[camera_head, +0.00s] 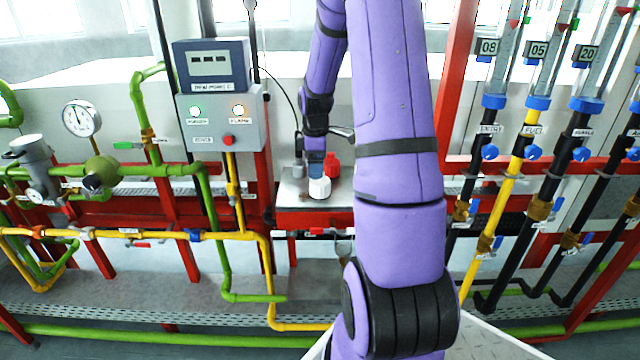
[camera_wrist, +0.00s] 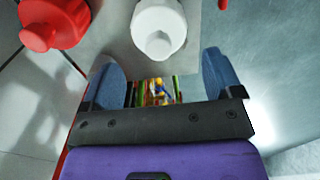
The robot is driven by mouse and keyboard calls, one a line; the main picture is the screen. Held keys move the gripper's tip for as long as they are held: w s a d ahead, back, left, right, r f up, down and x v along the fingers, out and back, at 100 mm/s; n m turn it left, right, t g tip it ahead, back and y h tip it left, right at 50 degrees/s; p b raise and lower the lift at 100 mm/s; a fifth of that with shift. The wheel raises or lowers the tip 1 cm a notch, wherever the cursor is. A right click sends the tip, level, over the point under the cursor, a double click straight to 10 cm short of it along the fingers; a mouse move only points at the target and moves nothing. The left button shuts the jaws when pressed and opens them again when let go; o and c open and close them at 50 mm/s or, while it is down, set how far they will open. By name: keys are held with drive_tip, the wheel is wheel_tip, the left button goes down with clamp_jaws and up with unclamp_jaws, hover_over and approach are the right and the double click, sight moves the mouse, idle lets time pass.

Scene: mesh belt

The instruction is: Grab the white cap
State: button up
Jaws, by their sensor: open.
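The white cap (camera_head: 320,188) stands on a small grey shelf (camera_head: 290,203) in the head view. In the wrist view the white cap (camera_wrist: 159,24) is at the top centre, just beyond the fingertips and between their lines. My gripper (camera_head: 316,162) is beside the white cap in the head view, partly behind it. In the wrist view my gripper (camera_wrist: 165,68) has its two blue fingers wide apart with nothing between them. Whether a finger touches the cap cannot be told.
A red cap (camera_head: 332,166) stands close by the white one; it also shows at the wrist view's upper left (camera_wrist: 52,20). A grey object (camera_head: 299,169) is on the shelf's left. A control box (camera_head: 222,122) and red frame posts stand left; valve pipes stand right.

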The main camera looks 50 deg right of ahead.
sight(320, 184)
drive_tip(key=f, duration=0.3)
drive_tip(key=s+f, duration=0.1)
drive_tip(key=f, duration=0.1)
drive_tip(key=shift+d, duration=0.35)
drive_tip(key=c, duration=0.8)
